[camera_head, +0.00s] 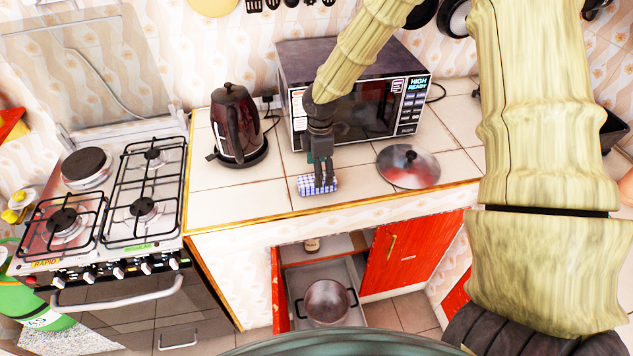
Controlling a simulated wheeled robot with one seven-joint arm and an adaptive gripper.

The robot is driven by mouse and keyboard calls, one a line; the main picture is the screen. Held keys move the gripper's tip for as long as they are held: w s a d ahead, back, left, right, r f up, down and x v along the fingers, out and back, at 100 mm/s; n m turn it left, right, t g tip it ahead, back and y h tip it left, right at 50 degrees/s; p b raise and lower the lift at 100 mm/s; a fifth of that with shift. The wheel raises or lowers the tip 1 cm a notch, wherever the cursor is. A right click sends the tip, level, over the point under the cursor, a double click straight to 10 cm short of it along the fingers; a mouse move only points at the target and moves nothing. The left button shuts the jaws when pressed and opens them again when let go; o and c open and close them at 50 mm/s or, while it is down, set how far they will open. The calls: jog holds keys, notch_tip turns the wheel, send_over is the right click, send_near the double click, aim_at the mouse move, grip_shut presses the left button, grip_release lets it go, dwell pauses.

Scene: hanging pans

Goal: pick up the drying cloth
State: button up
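The drying cloth (306,186) is a small, folded, blue-and-white checked cloth. It lies on the white tiled counter near its front edge, in front of the microwave. My gripper (325,182) points straight down at the cloth, and its fingers cover part of the cloth's right half. The two dark fingers look close together with a narrow gap. Whether they grip the cloth is too small to tell. The cloth seems to rest on the tiles.
A microwave (365,112) stands behind the cloth. A dark kettle (237,125) is to the left and a round metal lid (408,166) to the right. A gas stove (110,200) stands further left. Below, an open red cupboard (398,250) shows a pot (327,300).

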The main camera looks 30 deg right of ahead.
jog(key=shift+f+p, duration=1)
jog(key=shift+f, duration=1.4)
jog(key=c, duration=1.1)
